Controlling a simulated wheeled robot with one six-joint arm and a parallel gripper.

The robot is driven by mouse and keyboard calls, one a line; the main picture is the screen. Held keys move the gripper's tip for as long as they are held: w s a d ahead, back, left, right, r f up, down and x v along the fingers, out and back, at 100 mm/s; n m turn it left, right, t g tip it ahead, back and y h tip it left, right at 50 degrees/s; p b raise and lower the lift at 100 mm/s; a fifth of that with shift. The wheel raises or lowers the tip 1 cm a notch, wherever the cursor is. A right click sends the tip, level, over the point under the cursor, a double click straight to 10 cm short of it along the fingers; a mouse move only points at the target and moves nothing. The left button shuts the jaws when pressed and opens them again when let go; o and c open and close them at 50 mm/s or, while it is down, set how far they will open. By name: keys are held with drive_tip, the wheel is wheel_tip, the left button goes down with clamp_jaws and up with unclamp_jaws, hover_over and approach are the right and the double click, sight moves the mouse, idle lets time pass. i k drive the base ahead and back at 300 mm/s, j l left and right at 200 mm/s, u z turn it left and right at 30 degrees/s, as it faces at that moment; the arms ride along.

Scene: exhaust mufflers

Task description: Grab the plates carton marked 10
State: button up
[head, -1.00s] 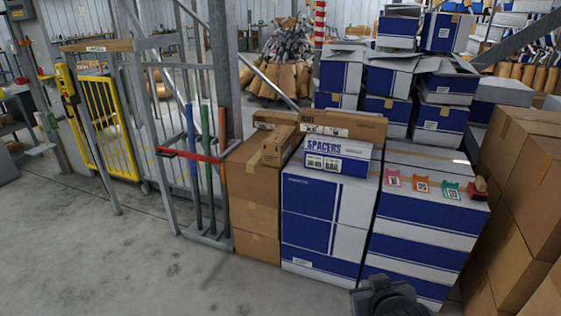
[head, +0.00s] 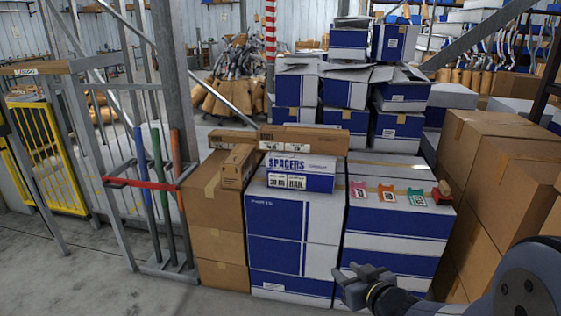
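Several small cartons lie on the stacks in the middle of the head view. A white and blue carton (head: 299,172) reads SPACERS. A small brown carton (head: 238,167) lies left of it, a long brown carton (head: 303,138) lies behind it, and another brown carton (head: 232,139) is at the back left. Print on the brown cartons is too small to read, so I cannot tell which is the plates carton marked 10. My gripper (head: 352,275) is low in front of the right blue and white stack, apart from these cartons and empty. Its finger gap is unclear.
Colored tags (head: 387,194) lie on the right blue and white stack (head: 400,222). Large brown boxes (head: 481,176) stand at the right. A metal rack with colored poles (head: 159,184) stands at the left. Grey floor (head: 110,275) is open at the lower left.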

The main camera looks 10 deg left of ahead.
sight(236, 169)
drive_tip(key=i+j+z, duration=0.3)
drive_tip(key=j, duration=0.45)
drive_tip(key=i+j+z, duration=0.1)
drive_tip(key=j+z, duration=0.25)
drive_tip(key=j, duration=0.4)
drive_tip(key=j+z, duration=0.3)
drive_tip(key=j, duration=1.65)
drive_tip(key=i+j, duration=0.15)
drive_tip(key=j, duration=0.95)
drive_tip(key=i+z, duration=0.05)
